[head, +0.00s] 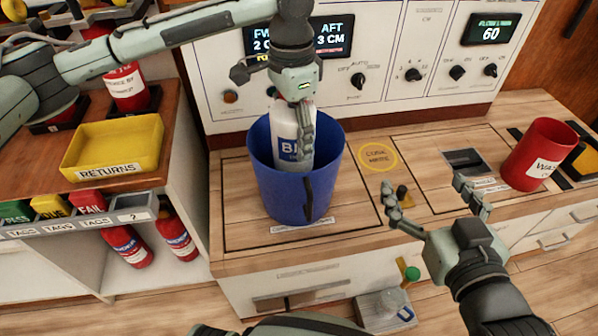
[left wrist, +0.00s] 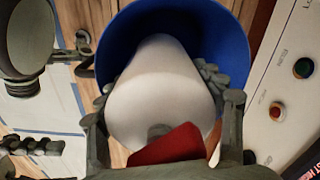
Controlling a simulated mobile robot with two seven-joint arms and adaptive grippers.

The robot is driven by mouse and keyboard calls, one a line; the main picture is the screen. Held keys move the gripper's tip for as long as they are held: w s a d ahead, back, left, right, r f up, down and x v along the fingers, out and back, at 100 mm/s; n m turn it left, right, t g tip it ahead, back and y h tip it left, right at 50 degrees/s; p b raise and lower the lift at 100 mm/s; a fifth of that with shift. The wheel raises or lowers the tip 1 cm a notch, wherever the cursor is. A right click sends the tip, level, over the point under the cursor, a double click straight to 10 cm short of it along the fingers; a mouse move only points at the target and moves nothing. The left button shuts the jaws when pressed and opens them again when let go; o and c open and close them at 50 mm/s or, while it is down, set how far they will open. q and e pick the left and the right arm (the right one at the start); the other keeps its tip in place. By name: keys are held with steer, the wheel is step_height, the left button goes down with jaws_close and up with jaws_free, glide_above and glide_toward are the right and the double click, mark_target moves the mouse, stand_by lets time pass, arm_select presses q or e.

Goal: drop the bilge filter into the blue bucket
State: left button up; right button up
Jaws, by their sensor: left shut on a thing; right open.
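The bilge filter (head: 289,120), a white cylinder with a blue label partly reading "BI", is upright in my left gripper (head: 303,150). Its lower part is within the mouth of the blue bucket (head: 275,195); whether it touches the bottom is hidden. The left wrist view shows the white filter (left wrist: 155,85) between both fingers of my left gripper (left wrist: 160,85), with the blue bucket (left wrist: 228,45) around and beyond it. A red piece (left wrist: 165,147) lies across its near end. My right gripper (head: 425,187) is open and empty over the counter, right of the bucket.
A yellow returns tray (head: 115,145) stands on the left shelf, above labelled tag bins. A red bucket (head: 540,150) stands at the counter's right. A control panel (head: 420,50) with knobs and displays rises behind. A small lever (head: 403,195) stands near my right gripper.

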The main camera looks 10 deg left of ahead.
steer(key=shift+a+r, duration=0.2)
steer(key=shift+r, duration=0.15)
arm_select(q)
steer(key=o, duration=1.7)
steer(key=shift+c, duration=0.2)
step_height(320, 180, up, 12)
